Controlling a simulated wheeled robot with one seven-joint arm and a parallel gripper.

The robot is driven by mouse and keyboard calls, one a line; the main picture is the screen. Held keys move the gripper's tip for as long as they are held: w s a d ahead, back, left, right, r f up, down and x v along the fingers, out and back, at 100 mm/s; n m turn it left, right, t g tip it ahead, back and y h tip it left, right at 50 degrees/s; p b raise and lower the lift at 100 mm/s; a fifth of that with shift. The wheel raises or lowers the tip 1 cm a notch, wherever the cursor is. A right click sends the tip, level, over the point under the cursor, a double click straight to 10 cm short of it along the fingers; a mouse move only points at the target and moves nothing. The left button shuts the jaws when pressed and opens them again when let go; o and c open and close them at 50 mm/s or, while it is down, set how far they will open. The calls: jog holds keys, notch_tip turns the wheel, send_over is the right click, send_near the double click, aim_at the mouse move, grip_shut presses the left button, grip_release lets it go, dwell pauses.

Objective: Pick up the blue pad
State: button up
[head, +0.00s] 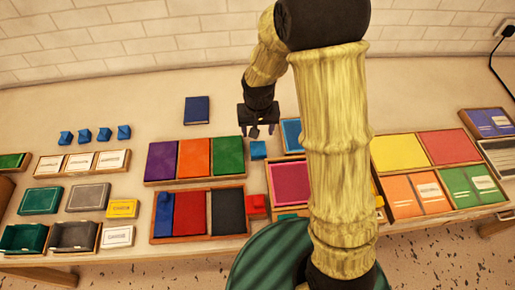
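Several blue things are in the head view, and I cannot tell which is the blue pad. A dark blue flat rectangle (197,110) lies alone on the table, left of my gripper. A blue pad (164,215) sits at the left end of a wooden tray, beside red and dark grey pads. A lighter blue pad (292,134) lies in a tray right of my gripper, partly hidden by my arm. A small blue block (258,150) is just below my gripper in the picture. My gripper (262,131) points down above the table, fingers apart, with nothing seen between them.
A tray of purple, orange and green pads (148,183) stands left of centre. Small blue blocks (104,134) stand in a row at the left. Trays of coloured pads (372,166) fill the right. The back of the table is mostly clear before the white brick wall (130,35).

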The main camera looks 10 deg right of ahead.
send_over(258, 148)
jog(key=f, duration=0.6)
jog(key=shift+s+p, duration=0.25)
jog(key=shift+p, duration=0.15)
jog(key=shift+s, duration=0.1)
jog(key=shift+a, duration=0.1)
jog(key=f, duration=0.1)
jog(key=f+p, duration=0.1)
jog(key=f, duration=0.1)
jog(key=w+f, duration=0.1)
jog(key=f, duration=0.1)
jog(key=shift+p, duration=0.4)
jog(key=shift+s, duration=0.15)
jog(key=shift+d, duration=0.2)
jog(key=shift+s+a, duration=0.1)
jog(key=c, duration=0.7)
